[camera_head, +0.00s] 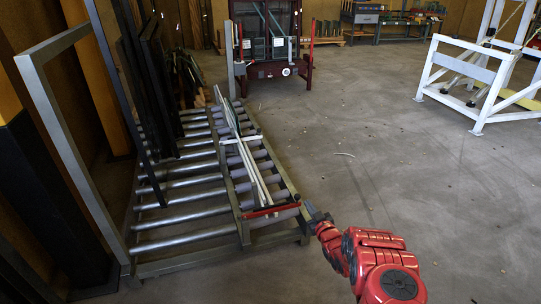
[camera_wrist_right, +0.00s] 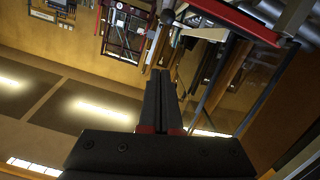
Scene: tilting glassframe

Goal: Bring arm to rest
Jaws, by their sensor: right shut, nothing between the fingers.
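My right arm, red and black, enters the head view from the bottom right. Its dark gripper (camera_head: 318,218) is beside the front right corner of the roller rack (camera_head: 246,232). In the right wrist view the two black fingers (camera_wrist_right: 161,82) are together, with nothing between them. A red bar (camera_head: 272,210) lies across the front end of the rack, just left of the gripper; a red bar (camera_wrist_right: 235,20) also shows past the fingertips in the wrist view. Whether the gripper touches the rack or bar I cannot tell. My left gripper is in neither view.
Thin pale frames (camera_head: 247,155) stand along the rack's rollers. A grey metal upright frame (camera_head: 68,150) is at the left. A dark red cart (camera_head: 278,68) stands behind, a white metal frame (camera_head: 462,78) at the right. The floor (camera_head: 390,150) between is mostly clear.

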